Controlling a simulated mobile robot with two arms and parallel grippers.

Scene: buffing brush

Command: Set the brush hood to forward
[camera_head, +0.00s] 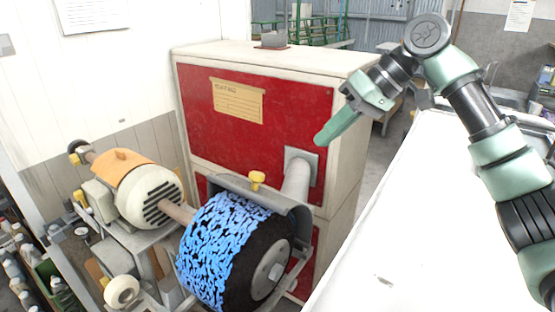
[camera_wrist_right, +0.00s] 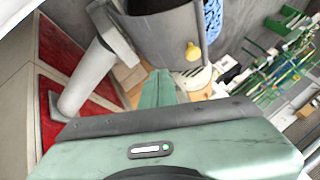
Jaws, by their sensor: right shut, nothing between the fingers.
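The buffing brush (camera_head: 222,245) is a wide round wheel with a blue and black speckled face on the motor's shaft. The grey brush hood (camera_head: 232,187) arches over the wheel's top and back, with a yellow knob (camera_head: 257,178) on it. In the right wrist view the hood (camera_wrist_right: 160,38) is at the top centre, with the yellow knob (camera_wrist_right: 193,52) at its lower right. My right gripper (camera_head: 322,139) is shut and empty, above and right of the hood, apart from it. Its fingers (camera_wrist_right: 163,88) show in the right wrist view, pointing toward the hood. My left gripper is not in view.
A cream motor (camera_head: 148,195) stands left of the wheel. A grey duct (camera_head: 298,178) joins the hood to the red-fronted cabinet (camera_head: 200,120) behind. A white surface (camera_head: 430,230) fills the right side. Bottles (camera_head: 15,260) stand at the lower left.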

